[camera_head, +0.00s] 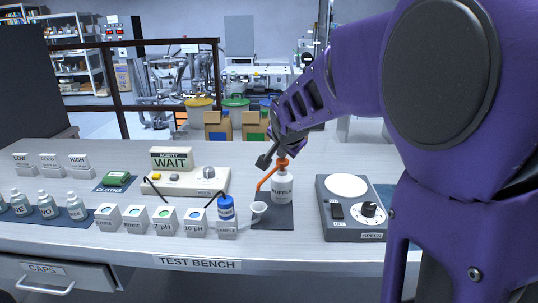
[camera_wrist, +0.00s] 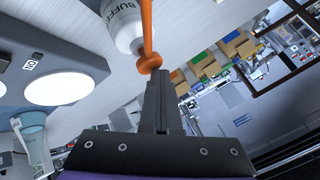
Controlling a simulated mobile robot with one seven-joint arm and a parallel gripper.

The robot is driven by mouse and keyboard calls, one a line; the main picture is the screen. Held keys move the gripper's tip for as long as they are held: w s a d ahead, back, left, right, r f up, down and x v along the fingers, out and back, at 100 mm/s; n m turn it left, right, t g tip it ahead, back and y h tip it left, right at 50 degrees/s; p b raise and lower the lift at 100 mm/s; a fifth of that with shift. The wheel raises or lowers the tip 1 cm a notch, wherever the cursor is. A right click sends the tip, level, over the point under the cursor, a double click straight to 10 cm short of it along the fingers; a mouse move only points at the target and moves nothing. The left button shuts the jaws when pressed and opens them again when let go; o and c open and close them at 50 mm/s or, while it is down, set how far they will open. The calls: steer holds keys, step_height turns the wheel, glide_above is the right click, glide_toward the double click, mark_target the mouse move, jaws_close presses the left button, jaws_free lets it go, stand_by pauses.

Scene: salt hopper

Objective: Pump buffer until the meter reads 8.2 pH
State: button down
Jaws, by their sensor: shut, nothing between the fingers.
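The white buffer bottle (camera_head: 282,186) with an orange pump top and spout stands on a dark mat (camera_head: 272,222). In the wrist view the bottle (camera_wrist: 122,25) is upside down at the top. My gripper (camera_head: 264,160) is shut and empty beside the orange pump head (camera_head: 282,163). In the wrist view my fingertips (camera_wrist: 157,78) are close to the orange pump (camera_wrist: 150,63); I cannot tell if they touch. A small white cup (camera_head: 258,208) stands by the spout. The acidity meter (camera_head: 172,160) reads WAIT. A blue-capped probe (camera_head: 226,208) stands in a white holder.
A stirrer (camera_head: 352,223) with a white plate and a knob stands right of the bottle. White labelled cups (camera_head: 165,221) line the front left. Bottles (camera_head: 47,204), a green cloth (camera_head: 117,178) and LOW, GOOD, HIGH blocks (camera_head: 50,163) are farther left. Boxes (camera_head: 217,126) stand behind.

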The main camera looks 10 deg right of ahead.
steer(key=shift+f, duration=0.1)
stand_by(0.4)
steer(key=shift+r+p, duration=0.6)
steer(key=shift+r, duration=0.5)
step_height(320, 180, up, 5)
steer(key=p, duration=0.3)
steer(key=shift+r, duration=0.1)
